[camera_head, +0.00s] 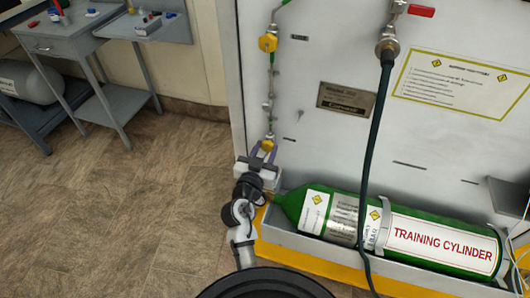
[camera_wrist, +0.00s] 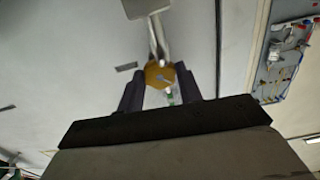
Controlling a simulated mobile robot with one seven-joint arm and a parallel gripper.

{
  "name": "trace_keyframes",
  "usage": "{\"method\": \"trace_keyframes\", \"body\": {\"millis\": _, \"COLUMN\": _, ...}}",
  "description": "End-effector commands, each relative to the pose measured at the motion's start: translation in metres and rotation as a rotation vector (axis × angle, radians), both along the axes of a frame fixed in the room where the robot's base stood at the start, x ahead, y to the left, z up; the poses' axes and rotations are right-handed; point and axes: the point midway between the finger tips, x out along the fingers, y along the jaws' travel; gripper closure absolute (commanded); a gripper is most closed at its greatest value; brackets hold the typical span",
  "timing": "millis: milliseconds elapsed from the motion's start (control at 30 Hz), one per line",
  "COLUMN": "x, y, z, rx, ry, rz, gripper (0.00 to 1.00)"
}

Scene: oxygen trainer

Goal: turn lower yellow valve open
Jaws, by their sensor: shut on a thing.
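The lower yellow valve (camera_head: 267,144) sits on the thin vertical pipe on the light panel, near the panel's left edge. My gripper (camera_head: 263,153) reaches up to it from below. In the wrist view the yellow valve (camera_wrist: 156,75) lies between the two dark fingertips of my gripper (camera_wrist: 161,78), with one finger on each side. The gripper is shut on the valve. The fingers partly hide the valve's lower part in the head view. The upper yellow valve (camera_head: 268,43) is higher on the same pipe, apart from my gripper.
A green training cylinder (camera_head: 430,241) lies on a ledge to the right of my arm. A dark hose (camera_head: 376,140) hangs in front of the panel from a red-handled valve (camera_head: 420,11). A grey table (camera_head: 75,37) stands at the upper left. The floor (camera_head: 130,215) at left is clear.

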Motion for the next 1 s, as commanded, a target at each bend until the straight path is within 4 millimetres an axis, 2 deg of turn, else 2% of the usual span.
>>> {"method": "trace_keyframes", "body": {"millis": 400, "x": 0.0007, "y": 0.0001, "z": 0.0014, "rx": -0.263, "ry": 0.082, "rz": 0.0, "gripper": 0.88}}
{"method": "trace_keyframes", "body": {"millis": 1000, "x": 0.0009, "y": 0.0004, "z": 0.0018, "rx": -0.342, "ry": 0.107, "rz": 0.0, "gripper": 0.88}}
